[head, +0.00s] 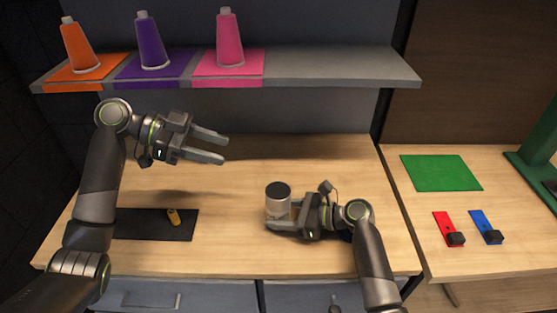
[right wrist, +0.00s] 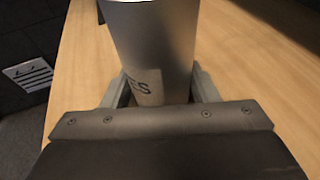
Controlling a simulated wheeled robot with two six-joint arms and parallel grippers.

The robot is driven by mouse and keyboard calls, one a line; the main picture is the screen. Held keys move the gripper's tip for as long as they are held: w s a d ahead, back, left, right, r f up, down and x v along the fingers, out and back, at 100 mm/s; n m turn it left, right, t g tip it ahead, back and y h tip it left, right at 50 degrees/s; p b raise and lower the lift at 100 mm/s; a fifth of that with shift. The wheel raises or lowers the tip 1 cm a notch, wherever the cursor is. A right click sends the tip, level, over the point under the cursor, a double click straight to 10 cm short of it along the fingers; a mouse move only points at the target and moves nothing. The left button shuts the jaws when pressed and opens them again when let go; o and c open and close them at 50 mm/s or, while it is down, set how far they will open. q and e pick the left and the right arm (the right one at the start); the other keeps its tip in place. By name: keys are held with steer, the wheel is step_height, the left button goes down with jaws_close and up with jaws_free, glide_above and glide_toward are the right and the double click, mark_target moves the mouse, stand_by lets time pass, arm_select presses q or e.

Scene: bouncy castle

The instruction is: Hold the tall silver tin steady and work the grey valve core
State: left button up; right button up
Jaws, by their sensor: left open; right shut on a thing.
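The tall silver tin (head: 278,203) stands upright on the wooden table, with a dark round top; whether that is a lid or an opening I cannot tell. In the right wrist view the tin (right wrist: 155,45) fills the space between the fingers, and part of a dark printed label shows. My right gripper (head: 279,221) is shut on the tin's lower part, coming from the right. My left gripper (head: 224,148) is open and empty, above the table to the left of and behind the tin. I cannot make out a grey valve core in either view.
A black mat (head: 140,224) with a small yellow-and-black item (head: 173,217) lies at the left. A shelf (head: 340,69) above holds orange, purple and pink cones (head: 228,40). A side table at right carries a green mat (head: 440,172) and red and blue pieces (head: 478,219). The table's middle is clear.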

steer(key=o, duration=0.8)
steer(key=shift+o, duration=0.2)
steer(key=v, duration=1.2)
steer(key=shift+s, duration=0.1)
